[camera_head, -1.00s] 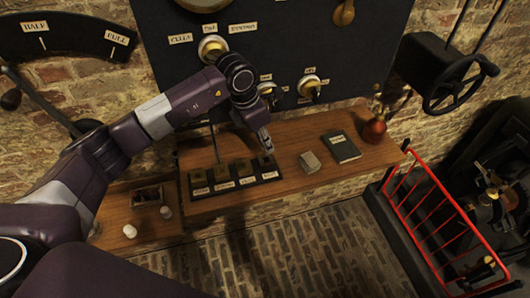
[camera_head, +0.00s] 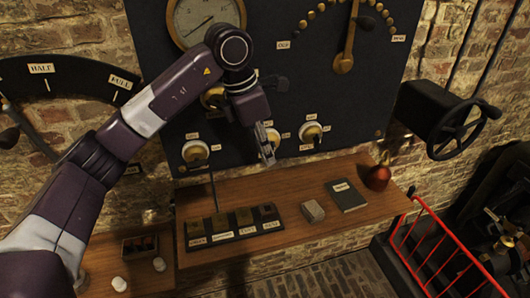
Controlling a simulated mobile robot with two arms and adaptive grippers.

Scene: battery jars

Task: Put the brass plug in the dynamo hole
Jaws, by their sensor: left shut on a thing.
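My left gripper (camera_head: 266,146) hangs in front of the lower part of the dark panel (camera_head: 350,95), above the shelf, fingers pointing down. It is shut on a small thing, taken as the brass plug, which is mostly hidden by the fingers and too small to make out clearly. The panel carries several round white-and-brass fittings with small labels, one left of the gripper (camera_head: 195,152) and one to its right (camera_head: 311,132). The labels are too small to read surely, so I cannot tell which is the dynamo hole. My right gripper is not in view.
A black rack (camera_head: 238,233) with several labelled places stands on the wooden shelf (camera_head: 290,203). A grey block (camera_head: 313,211), a dark book (camera_head: 345,195) and a red flask (camera_head: 379,177) stand to its right. A red railing (camera_head: 425,235) is at lower right.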

